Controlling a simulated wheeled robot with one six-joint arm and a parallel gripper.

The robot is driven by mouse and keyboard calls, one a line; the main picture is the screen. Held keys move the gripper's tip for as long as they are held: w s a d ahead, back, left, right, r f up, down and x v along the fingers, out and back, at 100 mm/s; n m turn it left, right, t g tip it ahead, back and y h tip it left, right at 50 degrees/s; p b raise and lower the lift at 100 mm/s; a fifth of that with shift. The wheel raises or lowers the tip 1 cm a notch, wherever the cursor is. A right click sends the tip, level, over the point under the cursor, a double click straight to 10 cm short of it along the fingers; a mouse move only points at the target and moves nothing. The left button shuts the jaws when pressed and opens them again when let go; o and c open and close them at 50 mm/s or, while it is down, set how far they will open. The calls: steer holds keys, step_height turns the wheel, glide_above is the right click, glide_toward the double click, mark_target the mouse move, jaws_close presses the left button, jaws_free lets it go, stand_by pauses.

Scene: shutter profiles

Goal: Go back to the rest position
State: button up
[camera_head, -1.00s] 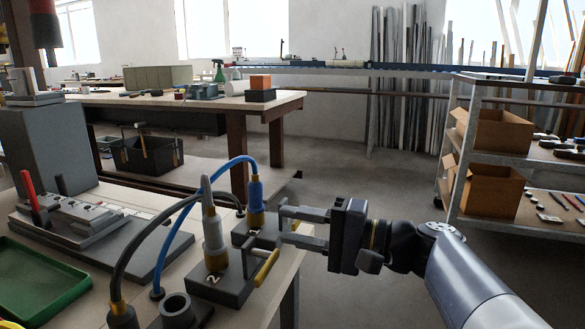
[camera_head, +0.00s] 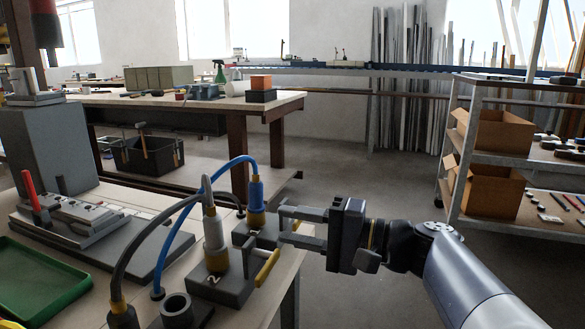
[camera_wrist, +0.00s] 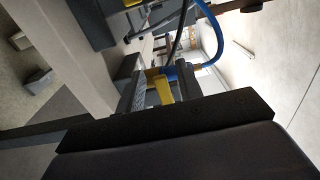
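My gripper (camera_head: 282,225) is at the right edge of the near workbench (camera_head: 225,318), beside the connector blocks. Its two fingers are spread with a visible gap between them. The fingertips are close to the block with the blue-cabled connector (camera_head: 256,200); I cannot tell whether they touch it. A yellow lever (camera_head: 267,268) on the block marked 2 (camera_head: 222,285) lies just below the lower finger. The grey connector (camera_head: 213,240) stands upright in that block. In the wrist view, a yellow part (camera_wrist: 163,88) and the blue cable (camera_wrist: 212,35) show beyond the fingers.
A green tray (camera_head: 38,285) and a fixture with a red handle (camera_head: 32,190) are on the bench's left. A shelf rack with cardboard boxes (camera_head: 490,190) stands at right. A second workbench (camera_head: 190,102) is behind. The floor (camera_head: 360,185) between is clear.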

steer(key=p+v, duration=0.2)
steer(key=v, duration=0.7)
steer(key=b+x, duration=0.2)
steer(key=x, duration=0.9)
steer(key=shift+a+r, duration=0.1)
steer(key=shift+r, duration=0.05)
steer(key=shift+r+m+p, duration=0.4)
steer(key=shift+m+p, duration=0.2)
steer(key=shift+p, duration=0.25)
steer(key=shift+m+p, duration=0.6)
steer(key=shift+p, duration=0.2)
steer(key=shift+f, duration=0.1)
